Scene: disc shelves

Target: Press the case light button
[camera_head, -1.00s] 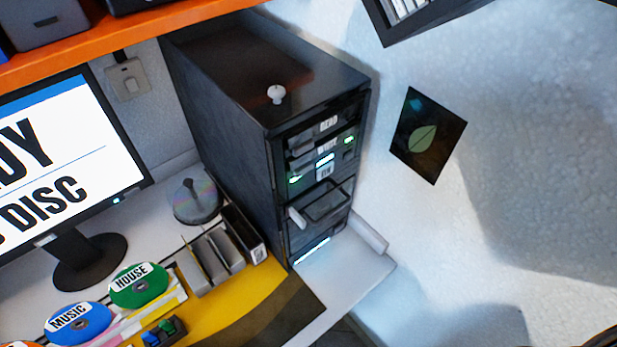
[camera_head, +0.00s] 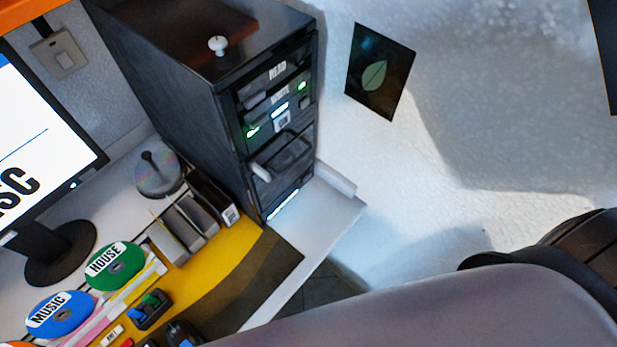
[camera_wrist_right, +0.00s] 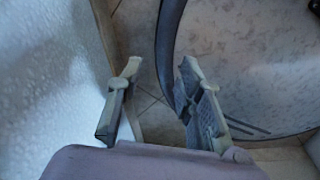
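A tall black computer case (camera_head: 165,90) stands on the desk in the head view. A small white knob-like piece (camera_head: 218,44) sits on its top. The front has drives labelled READ and WRITE with green lights (camera_head: 303,86), and a white-lit strip (camera_head: 284,205) low down. I cannot tell for sure which part is the case light button. My right gripper (camera_wrist_right: 160,68) is open and empty in the right wrist view, above the floor, with the case out of that view. My right arm fills the lower right of the head view. My left gripper is not in view.
A monitor (camera_head: 40,145), a disc spindle (camera_head: 158,172), and green HOUSE (camera_head: 116,264) and blue MUSIC (camera_head: 60,314) discs are left of the case. The wall with a leaf poster (camera_head: 380,75) is to its right. A round-edged pale surface (camera_wrist_right: 250,60) is beside my right gripper.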

